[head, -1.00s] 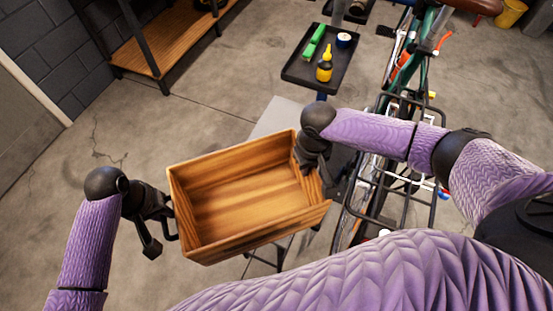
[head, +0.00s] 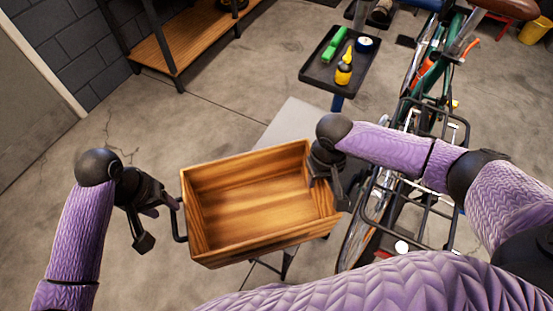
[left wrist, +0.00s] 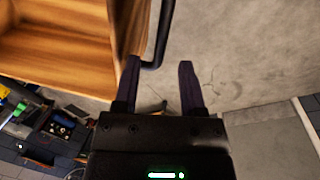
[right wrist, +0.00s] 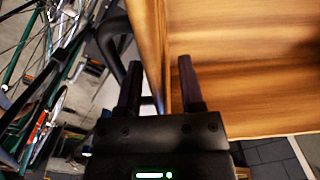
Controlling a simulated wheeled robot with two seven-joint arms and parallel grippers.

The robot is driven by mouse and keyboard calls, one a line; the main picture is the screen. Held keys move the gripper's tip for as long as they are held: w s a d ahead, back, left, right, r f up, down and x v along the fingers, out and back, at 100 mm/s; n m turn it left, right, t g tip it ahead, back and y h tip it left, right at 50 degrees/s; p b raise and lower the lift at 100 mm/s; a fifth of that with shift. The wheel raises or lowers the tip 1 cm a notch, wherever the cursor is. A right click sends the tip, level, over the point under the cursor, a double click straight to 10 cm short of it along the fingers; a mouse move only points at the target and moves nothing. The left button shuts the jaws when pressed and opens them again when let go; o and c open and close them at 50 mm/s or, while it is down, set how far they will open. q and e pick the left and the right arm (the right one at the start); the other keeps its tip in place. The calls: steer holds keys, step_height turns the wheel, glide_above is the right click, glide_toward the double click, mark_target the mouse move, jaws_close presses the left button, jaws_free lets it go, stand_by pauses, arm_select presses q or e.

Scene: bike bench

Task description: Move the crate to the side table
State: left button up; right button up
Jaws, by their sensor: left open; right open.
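The wooden crate (head: 262,250) is empty and open at the top. It sits over a grey table surface (head: 292,122), with a dark handle (head: 180,222) on its left end. My left gripper (head: 160,212) is open and empty just left of that handle. In the left wrist view, the handle (left wrist: 165,35) passes close to the fingertips (left wrist: 158,72). My right gripper (head: 330,182) is open at the crate's right end. In the right wrist view, the crate's end wall (right wrist: 160,50) shows between the fingertips (right wrist: 158,72), and a dark handle (right wrist: 112,40) lies left; contact is unclear.
A bicycle (head: 425,110) with a rear rack stands close on the right. A black tray (head: 318,72) with a green item, yellow bottle and blue roll is behind. A wooden shelf (head: 165,55) stands at the back left. The left floor is clear.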

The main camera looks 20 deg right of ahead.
step_height(320, 180, up, 12)
steer(key=shift+w+r, duration=0.1)
arm_select(q)
step_height(320, 180, up, 7)
steer(key=a, duration=0.1)
steer(key=shift+a, duration=0.15)
